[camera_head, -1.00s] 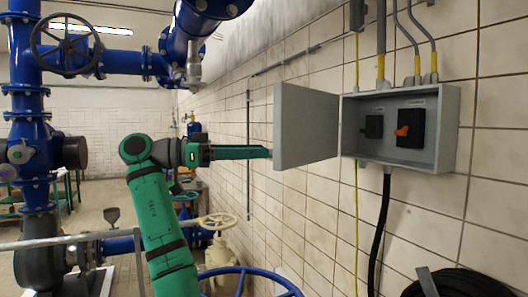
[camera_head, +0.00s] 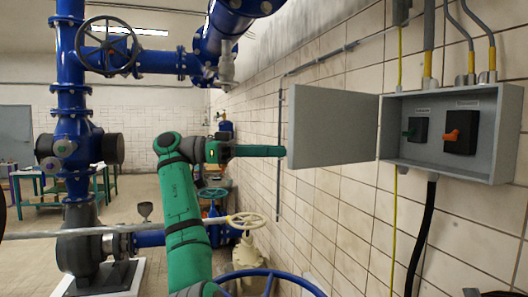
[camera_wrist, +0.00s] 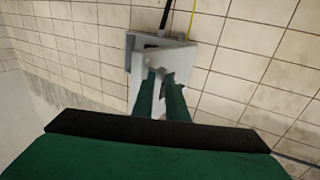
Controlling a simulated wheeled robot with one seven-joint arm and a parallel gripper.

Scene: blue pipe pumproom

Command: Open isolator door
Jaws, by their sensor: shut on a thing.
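The isolator box (camera_head: 455,135) is a grey wall box at the right of the head view. Its door (camera_head: 333,124) stands wide open, swung out to the left of the box. A small dark switch with a green knob (camera_head: 417,129) and a larger dark switch with an orange knob (camera_head: 461,132) show inside. My gripper (camera_head: 282,151) is at the door's free left edge, shut on it. In the wrist view the two green fingers (camera_wrist: 163,98) reach to the grey door (camera_wrist: 178,55); their exact grip is partly hidden.
Blue pipes with a dark handwheel (camera_head: 108,46) stand at the left. A black cable (camera_head: 422,235) hangs under the box. The tiled wall runs along the right.

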